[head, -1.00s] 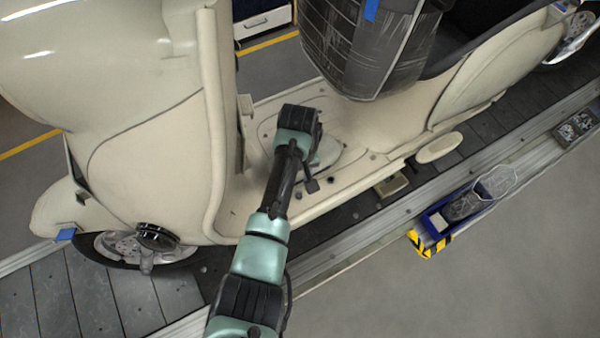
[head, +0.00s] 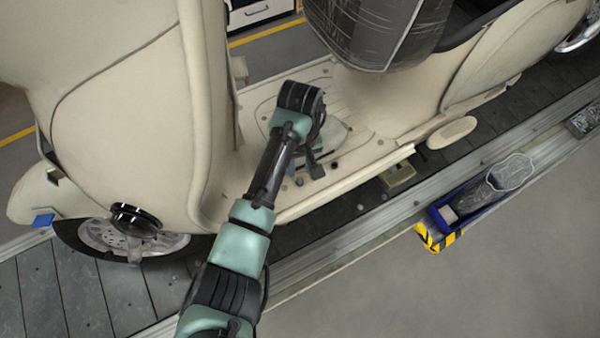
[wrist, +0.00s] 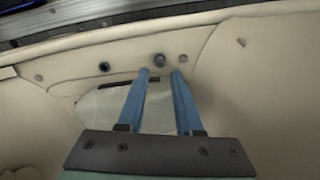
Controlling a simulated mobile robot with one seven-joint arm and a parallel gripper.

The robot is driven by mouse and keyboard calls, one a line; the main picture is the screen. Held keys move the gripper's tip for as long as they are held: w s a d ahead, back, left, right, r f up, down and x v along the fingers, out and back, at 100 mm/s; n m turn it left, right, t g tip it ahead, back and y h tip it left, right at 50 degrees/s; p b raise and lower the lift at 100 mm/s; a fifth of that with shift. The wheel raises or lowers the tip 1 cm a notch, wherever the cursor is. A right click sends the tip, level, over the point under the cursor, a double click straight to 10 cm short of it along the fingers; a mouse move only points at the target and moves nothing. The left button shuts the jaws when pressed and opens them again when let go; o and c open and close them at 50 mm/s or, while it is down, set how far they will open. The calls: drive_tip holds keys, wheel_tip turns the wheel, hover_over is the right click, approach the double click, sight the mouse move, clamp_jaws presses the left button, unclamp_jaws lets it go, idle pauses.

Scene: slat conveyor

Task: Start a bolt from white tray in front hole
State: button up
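My gripper (wrist: 161,76) is low over the scooter's cream floorboard (head: 370,148), with its two blue fingers apart and nothing between them. It also shows in the head view (head: 297,174), partly hidden by my wrist. Just beyond the fingertips in the wrist view is a dark round bolt head or hole (wrist: 159,59); I cannot tell which. A second dark round hole (wrist: 104,67) lies to its left and shows in the head view (head: 333,162). A small white box or tray (head: 449,214) sits in the blue bin; its contents are too small to tell.
The scooter's front shield (head: 205,120) rises left of my arm. The wrapped seat part (head: 375,35) hangs behind. Grey floor is free at lower right.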

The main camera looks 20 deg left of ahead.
sight(300, 178)
drive_tip(key=shift+f+n+b, duration=0.15)
drive_tip(key=shift+n+b, duration=0.25)
drive_tip(key=shift+n, duration=0.8)
drive_tip(key=shift+f+b, duration=0.9)
drive_tip(key=shift+f, duration=0.95)
clamp_jaws()
drive_tip(key=shift+r+m+p, duration=0.1)
drive_tip(key=shift+m+p, duration=0.35)
drive_tip(key=shift+m, duration=0.05)
drive_tip(key=shift+m+p, duration=0.3)
drive_tip(key=shift+m, duration=0.5)
